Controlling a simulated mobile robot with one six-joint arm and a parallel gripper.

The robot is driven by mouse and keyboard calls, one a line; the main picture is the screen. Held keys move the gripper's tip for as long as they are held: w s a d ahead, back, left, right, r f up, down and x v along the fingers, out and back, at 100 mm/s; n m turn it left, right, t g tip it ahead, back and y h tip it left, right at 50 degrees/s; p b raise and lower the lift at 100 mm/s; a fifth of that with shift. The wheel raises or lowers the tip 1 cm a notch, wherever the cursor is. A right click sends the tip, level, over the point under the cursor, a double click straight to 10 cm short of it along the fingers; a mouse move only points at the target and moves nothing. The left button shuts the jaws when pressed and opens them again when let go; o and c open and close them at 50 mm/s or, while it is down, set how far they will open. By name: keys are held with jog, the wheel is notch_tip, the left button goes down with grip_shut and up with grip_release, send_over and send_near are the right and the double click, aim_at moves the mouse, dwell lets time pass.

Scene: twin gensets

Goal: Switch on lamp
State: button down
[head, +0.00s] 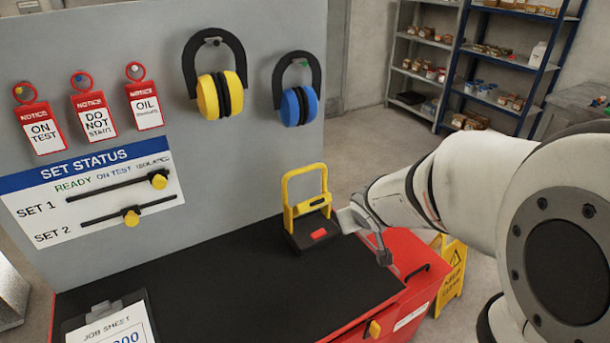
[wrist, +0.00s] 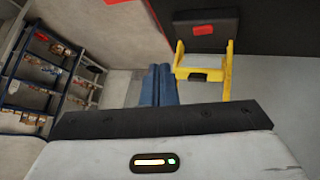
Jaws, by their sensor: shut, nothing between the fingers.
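The lamp (head: 313,204) stands upright on the black top of the red cabinet. It has a tall yellow frame handle and a black base with a red button (head: 319,234) on its front part. In the wrist view the lamp's yellow frame (wrist: 203,68) and red button (wrist: 202,29) show beyond and right of the fingers. No glow from the lamp is visible. My gripper (head: 384,257) is just right of the lamp, apart from it. Its blue-grey fingers (wrist: 160,70) are together and empty in the wrist view.
A grey panel (head: 240,140) behind carries yellow ear defenders (head: 220,97), blue ear defenders (head: 299,106), red notice tags and a status board with sliders. A job sheet clipboard (head: 110,325) lies front left. The middle of the black top (head: 240,275) is clear.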

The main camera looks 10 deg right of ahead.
jog(key=w+a+f+n+t+y, duration=0.1)
jog(key=w+a+f+n+y, duration=0.1)
jog(key=w+a+f+y, duration=0.1)
jog(key=shift+w+a+f+n+y, duration=0.35)
jog(key=shift+w+a+f, duration=0.35)
jog(key=shift+w, duration=0.45)
jog(key=b, duration=0.4)
send_over(320, 229)
jog(key=s, duration=0.4)
notch_tip(320, 229, down, 7)
jog(key=f, duration=0.1)
jog(key=w+f+b, duration=0.1)
jog(key=shift+d+f, duration=0.2)
jog(key=shift+f, duration=0.1)
jog(key=shift+d+f, duration=0.2)
jog(key=shift+f, duration=0.45)
